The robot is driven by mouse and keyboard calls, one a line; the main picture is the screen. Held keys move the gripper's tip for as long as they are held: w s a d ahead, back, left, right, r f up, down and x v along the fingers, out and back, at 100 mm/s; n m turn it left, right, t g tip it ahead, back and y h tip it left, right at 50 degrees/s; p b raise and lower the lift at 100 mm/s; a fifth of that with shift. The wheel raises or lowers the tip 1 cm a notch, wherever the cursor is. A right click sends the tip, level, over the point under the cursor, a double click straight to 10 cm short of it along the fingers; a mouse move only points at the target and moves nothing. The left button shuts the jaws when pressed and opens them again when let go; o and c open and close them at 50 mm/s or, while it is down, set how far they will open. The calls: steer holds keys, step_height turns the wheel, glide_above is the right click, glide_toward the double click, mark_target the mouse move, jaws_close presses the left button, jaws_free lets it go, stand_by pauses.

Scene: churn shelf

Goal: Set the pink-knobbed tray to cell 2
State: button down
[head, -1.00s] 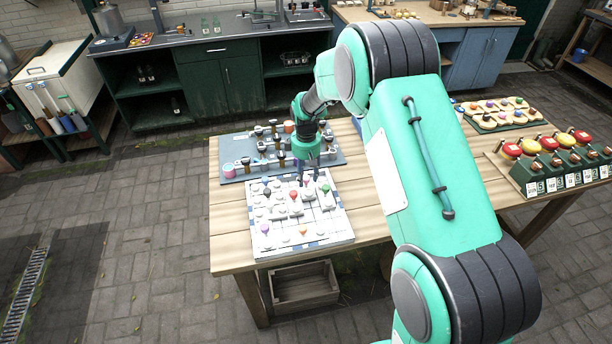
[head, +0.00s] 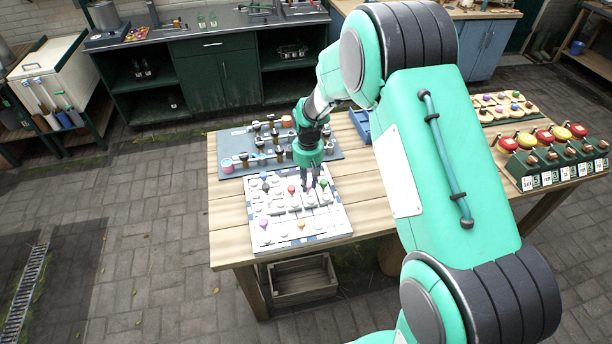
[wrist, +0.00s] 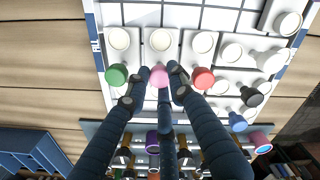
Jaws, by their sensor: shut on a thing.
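The pink-knobbed tray (wrist: 161,43) is a white piece with a pale round disc, in the wrist view between the green-knobbed tray (wrist: 119,40) and the red-knobbed tray (wrist: 203,44). My gripper (wrist: 159,78) is shut on its pink knob (wrist: 158,76), with dark fingers around it. In the head view my gripper (head: 312,186) is low over the white gridded board (head: 330,226), and its fingers mostly hide the pink knob. Cell numbers are not readable, so I cannot tell which cell the tray is in.
A black knob (wrist: 252,97) and a blue knob (wrist: 237,122) are close by on the board. Purple (head: 264,223) and orange (head: 301,224) knobs are at its front. A grey mat (head: 228,143) with several upright items lies behind. Empty grid cells (wrist: 180,17) show beyond the pink-knobbed tray.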

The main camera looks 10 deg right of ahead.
mark_target(308, 185)
steer(key=c, duration=1.5)
jaws_free()
steer(key=shift+r, duration=0.1)
step_height(308, 185, up, 12)
steer(key=shift+f, duration=0.1)
